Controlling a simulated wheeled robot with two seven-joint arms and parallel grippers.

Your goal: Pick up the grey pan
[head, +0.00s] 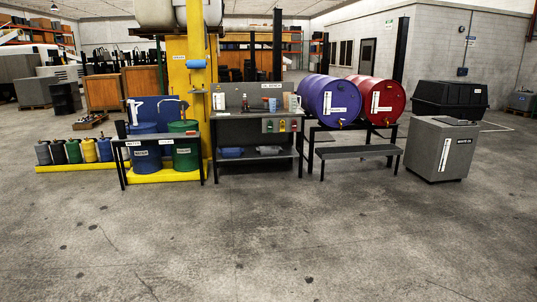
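On the low shelf of the oil bench (252,116), near the middle of the head view, a small greyish pan-like item (269,150) lies at the right. A bluish item (231,153) of similar size lies on the same shelf at the left. Both are far off and small, so I cannot be sure which is the grey pan. Neither of my grippers shows in the head view.
A table with drums (185,156) stands left of the bench. A purple drum (322,100) and a red drum (372,98) lie on a rack at the right. A grey waste box (430,150) stands farther right. The concrete floor (265,235) in front is clear.

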